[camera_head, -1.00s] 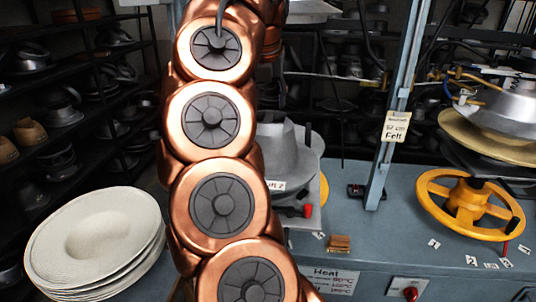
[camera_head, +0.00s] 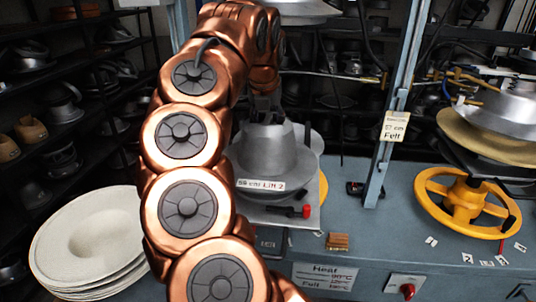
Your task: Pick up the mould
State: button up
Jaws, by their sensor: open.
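The mould, a grey metal hat form (camera_head: 268,151) with a wide brim, sits on the press plate near the middle of the view. A white label reading about "59 cm" is on its front. My gripper (camera_head: 264,108) is dark and small, pointing down just above the crown of the mould. The fingers are partly hidden by the arm and hard to make out. Whether they touch the crown cannot be told.
A blue-grey post (camera_head: 396,110) with a felt tag stands right of the mould. A yellow handwheel (camera_head: 466,201) is further right. A stack of pale felt hats (camera_head: 85,235) stands at lower left. A small wooden block (camera_head: 338,241) and a red-handled lever (camera_head: 302,211) lie in front of the mould.

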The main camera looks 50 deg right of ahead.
grip_shut()
dwell(0.3)
dwell(0.5)
